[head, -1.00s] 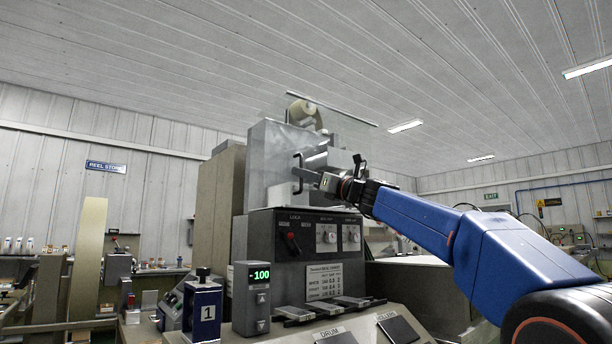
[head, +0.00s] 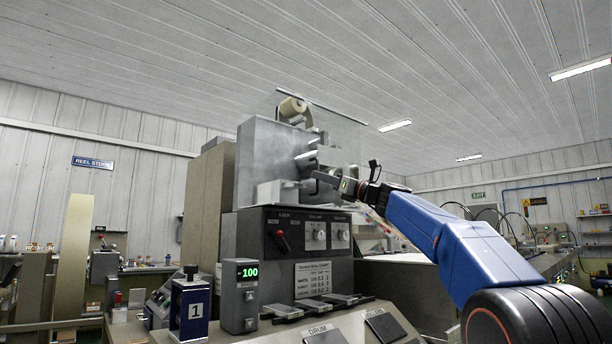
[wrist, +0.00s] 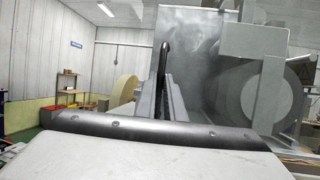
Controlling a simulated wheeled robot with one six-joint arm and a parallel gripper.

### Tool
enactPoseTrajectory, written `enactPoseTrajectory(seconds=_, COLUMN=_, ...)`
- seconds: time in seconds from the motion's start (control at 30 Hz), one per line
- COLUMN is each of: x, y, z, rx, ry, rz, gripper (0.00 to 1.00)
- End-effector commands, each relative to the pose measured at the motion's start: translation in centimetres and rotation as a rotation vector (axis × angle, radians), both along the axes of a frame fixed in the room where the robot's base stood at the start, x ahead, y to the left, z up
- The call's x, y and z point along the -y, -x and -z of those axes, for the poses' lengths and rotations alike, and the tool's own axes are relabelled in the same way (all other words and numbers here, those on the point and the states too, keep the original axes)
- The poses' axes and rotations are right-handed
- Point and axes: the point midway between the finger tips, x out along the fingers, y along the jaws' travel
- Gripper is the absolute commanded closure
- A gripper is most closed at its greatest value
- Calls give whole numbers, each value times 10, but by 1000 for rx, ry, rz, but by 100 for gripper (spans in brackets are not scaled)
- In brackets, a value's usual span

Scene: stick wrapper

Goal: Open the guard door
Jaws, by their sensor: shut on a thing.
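The guard door (head: 345,135) is a clear panel on the front of the grey machine, under a thin rail (head: 320,105); its outline is faint. Its dark handle (head: 312,158) stands near the panel's left side. My gripper (head: 318,176) reaches in from the right and is shut on the handle. In the wrist view the dark handle (wrist: 163,62) rises between the fingers of my gripper (wrist: 168,95). The fingers hide the lower part of the handle. Behind the panel, a grey plate and round rollers show in the wrist view.
A pale reel (head: 292,106) sits above the machine.

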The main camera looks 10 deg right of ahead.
Motion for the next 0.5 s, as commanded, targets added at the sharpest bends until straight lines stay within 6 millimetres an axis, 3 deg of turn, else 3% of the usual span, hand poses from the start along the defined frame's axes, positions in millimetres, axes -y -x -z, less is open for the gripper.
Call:
enactPoseTrajectory(seconds=0.03, x=13, y=-8, z=1, rx=0, ry=0, rz=5, gripper=100)
enactPoseTrajectory(seconds=0.2, x=43, y=-25, z=0, rx=0, ry=1, rz=4, gripper=100)
enactPoseTrajectory(seconds=0.5, x=72, y=-41, z=0, rx=0, ry=0, rz=1, gripper=100)
